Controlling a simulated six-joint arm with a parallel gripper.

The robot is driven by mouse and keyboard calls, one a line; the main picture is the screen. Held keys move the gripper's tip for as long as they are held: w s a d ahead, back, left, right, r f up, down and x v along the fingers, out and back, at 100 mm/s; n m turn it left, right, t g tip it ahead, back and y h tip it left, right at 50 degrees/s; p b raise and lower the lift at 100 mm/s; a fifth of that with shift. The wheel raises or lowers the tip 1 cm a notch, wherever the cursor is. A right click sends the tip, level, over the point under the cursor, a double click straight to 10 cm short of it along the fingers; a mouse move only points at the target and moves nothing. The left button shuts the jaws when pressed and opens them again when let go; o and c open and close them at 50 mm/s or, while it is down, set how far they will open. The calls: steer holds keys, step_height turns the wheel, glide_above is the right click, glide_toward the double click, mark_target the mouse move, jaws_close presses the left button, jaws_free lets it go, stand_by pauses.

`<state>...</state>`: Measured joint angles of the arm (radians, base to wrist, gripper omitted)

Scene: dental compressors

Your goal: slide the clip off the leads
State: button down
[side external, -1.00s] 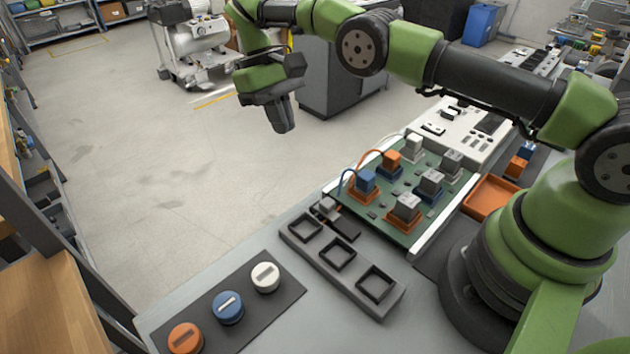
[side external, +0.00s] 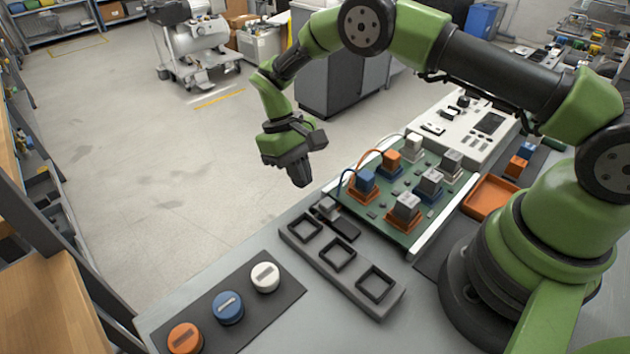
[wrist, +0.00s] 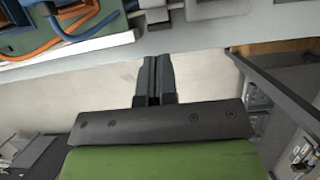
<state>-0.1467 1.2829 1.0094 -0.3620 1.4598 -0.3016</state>
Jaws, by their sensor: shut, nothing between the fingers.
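My gripper (side external: 301,180) is shut and empty, pointing down in the air beyond the left edge of the bench. In the wrist view its fingers (wrist: 154,62) are together over the pale floor. A small grey block (side external: 327,206), which may be the clip, sits at the front left corner of the green board, to the right of and below my gripper in the side view. A blue lead (side external: 341,183) and an orange lead (side external: 366,156) arch from the connectors down toward that corner. I cannot tell whether the block is around the leads.
The green board (side external: 383,216) carries several connectors in coloured sockets. A grey tray (side external: 357,290) with three square recesses lies in front. Orange, blue and white knobs stand on a dark panel (side external: 250,320). An orange bin (side external: 490,197) is near my base. Open floor lies left of the bench.

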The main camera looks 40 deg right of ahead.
mark_target(333, 205)
steer(key=shift+s+r, duration=0.15)
steer(key=shift+s, duration=1.7)
steer(key=shift+s, duration=2.3)
steer(key=shift+w, duration=0.55)
steer(key=w, duration=0.3)
steer(key=shift+w, duration=0.15)
steer(key=v, duration=1)
steer(key=shift+s, duration=0.2)
